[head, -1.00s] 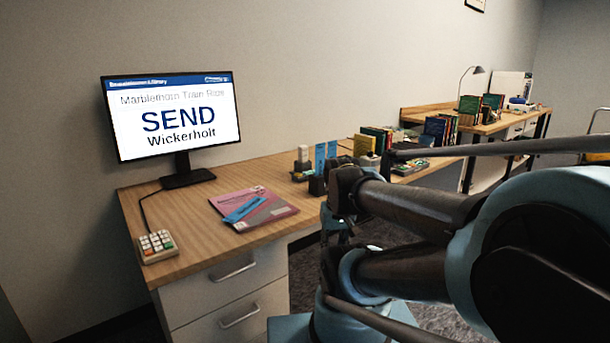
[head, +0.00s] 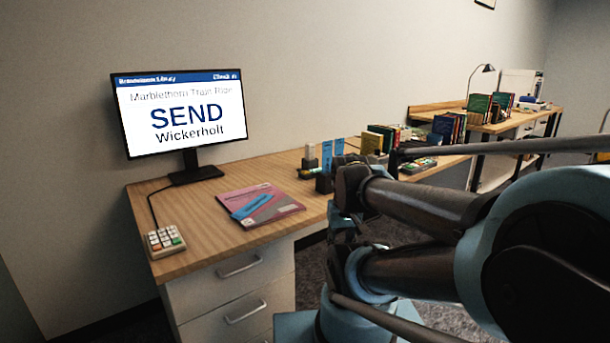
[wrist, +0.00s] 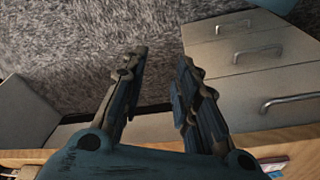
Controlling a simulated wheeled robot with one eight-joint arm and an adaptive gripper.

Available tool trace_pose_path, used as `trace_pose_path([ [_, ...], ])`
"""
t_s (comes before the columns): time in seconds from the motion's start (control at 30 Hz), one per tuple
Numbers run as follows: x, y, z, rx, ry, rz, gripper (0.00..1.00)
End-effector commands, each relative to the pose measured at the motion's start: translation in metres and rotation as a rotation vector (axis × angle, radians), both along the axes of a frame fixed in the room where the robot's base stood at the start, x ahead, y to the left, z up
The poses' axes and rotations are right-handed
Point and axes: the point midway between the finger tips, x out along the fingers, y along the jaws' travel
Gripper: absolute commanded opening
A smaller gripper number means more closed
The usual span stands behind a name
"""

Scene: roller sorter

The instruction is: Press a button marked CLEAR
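A small keypad (head: 165,241) with pale keys and a few coloured ones, including green and red, lies at the front left corner of the wooden desk (head: 185,205). Its key labels are too small to read, so I cannot tell which key is marked CLEAR. A cable runs from it toward the monitor (head: 183,112), which shows "SEND Wickerholt". My gripper (wrist: 160,58) is open in the wrist view, its two fingers apart with nothing between them. It is over the carpet beside drawer fronts, away from the keypad. The keypad is not in the wrist view.
A pink folder with a blue strip (head: 258,205) lies on the desk right of the keypad. Small blocks and books (head: 376,138) stand further right. Drawers (head: 240,290) are below the desktop. The desktop between keypad and folder is clear.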

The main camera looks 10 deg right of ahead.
Motion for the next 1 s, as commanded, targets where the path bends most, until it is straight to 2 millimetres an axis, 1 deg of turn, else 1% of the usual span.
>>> trace_pose_path([
  [0.07,0.0000,0.0000,0.0000,0.000,0.000,0.000,0.28],
  [0.1,0.0000,0.0000,0.0000,0.000,0.000,0.000,0.26],
  [0.17,0.0000,0.0000,0.0000,0.000,0.000,0.000,0.12],
  [0.2,0.0000,0.0000,0.0000,0.000,0.000,0.000,0.03],
  [0.23,0.0000,0.0000,0.0000,0.000,0.000,0.000,0.00],
  [1.0,0.0000,0.0000,0.0000,0.000,0.000,0.000,0.00],
])
